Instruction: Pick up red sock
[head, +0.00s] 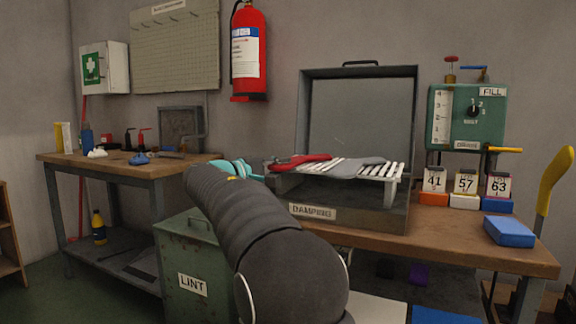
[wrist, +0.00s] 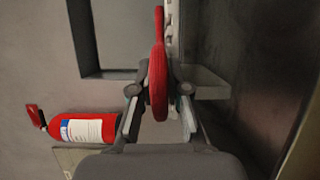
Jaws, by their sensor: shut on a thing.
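The red sock (head: 302,161) lies at the left end of the white slatted rack (head: 393,172), over the open grey box labelled DAMPING. A grey sock (head: 357,167) lies on the same rack to its right. In the wrist view, my gripper (wrist: 158,88) is shut on the red sock (wrist: 158,62), with one finger on each side of it. The sock extends upward past the fingertips in that view. In the head view my dark arm hides most of the gripper.
The DAMPING box (head: 336,212) has its lid raised behind the rack. A green FILL unit (head: 466,117), numbered cards and a blue block (head: 509,232) are to the right. A green LINT bin (head: 192,285) stands below my arm. A fire extinguisher (head: 247,50) hangs on the wall.

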